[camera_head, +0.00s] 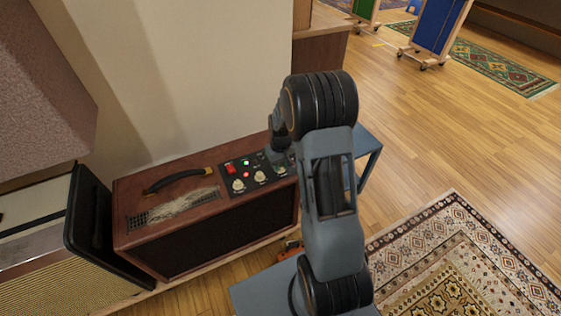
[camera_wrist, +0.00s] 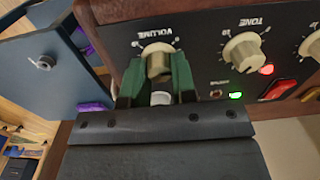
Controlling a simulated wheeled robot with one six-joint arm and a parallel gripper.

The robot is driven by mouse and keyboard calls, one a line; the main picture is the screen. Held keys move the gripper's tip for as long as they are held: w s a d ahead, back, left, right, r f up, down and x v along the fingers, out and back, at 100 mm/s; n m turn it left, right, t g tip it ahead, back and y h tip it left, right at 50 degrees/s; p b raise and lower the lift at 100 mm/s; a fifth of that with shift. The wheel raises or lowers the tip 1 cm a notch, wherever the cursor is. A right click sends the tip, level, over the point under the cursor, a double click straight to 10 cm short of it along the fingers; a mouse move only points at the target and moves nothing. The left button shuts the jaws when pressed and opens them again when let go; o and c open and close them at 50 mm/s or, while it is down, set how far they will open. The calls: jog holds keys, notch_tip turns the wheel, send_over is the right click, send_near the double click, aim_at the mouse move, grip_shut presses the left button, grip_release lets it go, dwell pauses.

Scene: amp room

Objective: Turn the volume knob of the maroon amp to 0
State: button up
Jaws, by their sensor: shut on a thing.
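The maroon amp (camera_head: 185,190) stands against the wall in the head view, with its control panel (camera_head: 240,195) at the right end of its top. In the wrist view the panel appears upside down. Its cream volume knob (camera_wrist: 159,60) sits under the inverted VOLUME label. My gripper (camera_wrist: 160,76) has its green fingers on both sides of this knob, shut on it. The knob's pointer cannot be read, and the fingers cover part of its dial.
The tone knob (camera_wrist: 243,52), a lit green lamp (camera_wrist: 236,96) and a red switch (camera_wrist: 279,90) are close beside my gripper. A black-edged case (camera_head: 84,215) stands left of the amp. Open wooden floor and a patterned rug (camera_head: 460,260) lie to the right.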

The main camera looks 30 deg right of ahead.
jog(key=n+p, duration=0.1)
jog(key=n, duration=0.3)
jog(key=shift+n, duration=0.3)
jog(key=shift+a+n+p, duration=0.1)
jog(key=shift+n+p, duration=0.5)
jog(key=shift+n, duration=1.3)
jog(key=shift+s, duration=0.1)
jog(key=o, duration=0.9)
jog(key=shift+o, duration=0.2)
jog(key=shift+r, duration=0.1)
notch_tip(320, 180, up, 14)
jog(key=p, duration=0.3)
jog(key=shift+w+f+p, duration=0.2)
jog(key=shift+p, duration=0.15)
